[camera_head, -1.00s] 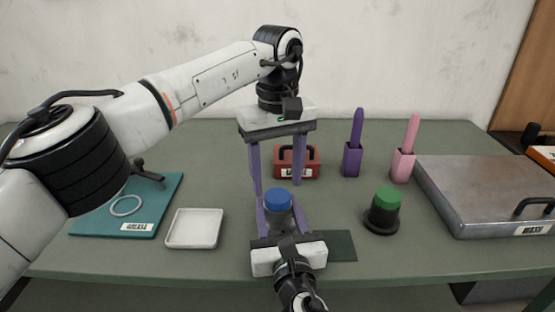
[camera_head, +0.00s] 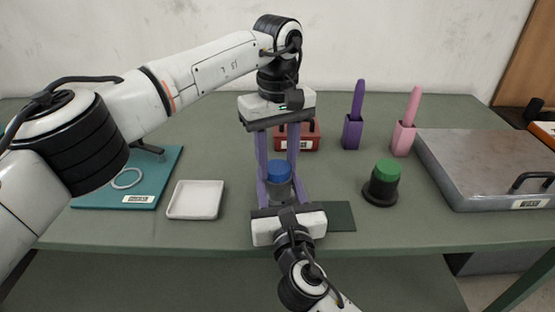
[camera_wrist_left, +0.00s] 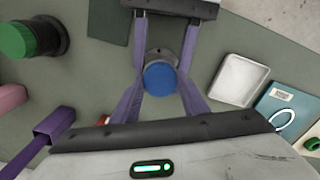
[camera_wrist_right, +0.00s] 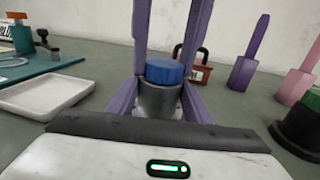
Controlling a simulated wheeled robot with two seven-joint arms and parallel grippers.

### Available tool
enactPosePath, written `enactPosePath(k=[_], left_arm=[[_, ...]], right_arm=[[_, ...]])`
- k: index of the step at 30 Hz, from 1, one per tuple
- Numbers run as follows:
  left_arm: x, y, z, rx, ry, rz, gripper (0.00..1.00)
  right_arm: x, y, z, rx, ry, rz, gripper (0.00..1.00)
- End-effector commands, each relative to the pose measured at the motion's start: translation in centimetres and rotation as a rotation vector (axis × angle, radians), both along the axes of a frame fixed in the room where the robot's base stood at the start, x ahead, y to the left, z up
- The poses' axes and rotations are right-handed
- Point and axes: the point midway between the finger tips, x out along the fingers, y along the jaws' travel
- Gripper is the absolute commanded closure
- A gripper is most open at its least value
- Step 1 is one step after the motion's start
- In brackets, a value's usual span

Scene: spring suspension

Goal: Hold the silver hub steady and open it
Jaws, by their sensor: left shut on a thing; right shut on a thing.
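The silver hub (camera_wrist_right: 158,103) stands upright on the table with a blue cap (camera_head: 279,172) on top. The cap also shows from above in the left wrist view (camera_wrist_left: 160,78). My left gripper (camera_head: 279,168) reaches down from above, its purple fingers shut on the blue cap from both sides. My right gripper (camera_head: 280,190) comes in low from the front, its purple fingers shut on the silver body below the cap. The fingers hide parts of the hub's sides, and its base is largely hidden in the head view.
A white tray (camera_head: 195,200) and a teal mat (camera_head: 110,201) with a pale ring lie left. A black part with green top (camera_head: 382,184), purple (camera_head: 352,132) and pink holders (camera_head: 402,140) and a grey metal case (camera_head: 470,165) stand right. A red box (camera_head: 310,140) is behind.

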Motion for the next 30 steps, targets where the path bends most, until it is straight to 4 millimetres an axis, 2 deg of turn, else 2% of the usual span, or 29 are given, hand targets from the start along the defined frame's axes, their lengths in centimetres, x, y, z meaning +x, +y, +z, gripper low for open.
enactPosePath(k=[5, 30], left_arm=[[0.01, 0.04, 0.07, 0.0, -0.001, 0.303, 0.87], [-0.09, -0.01, 0.18, -0.001, 0.001, 2.189, 0.87]], right_arm=[[-0.01, -0.02, -0.12, -0.001, 0.002, 0.0, 1.0], [0.02, -0.04, -0.12, -0.001, 0.002, -0.001, 1.0]])
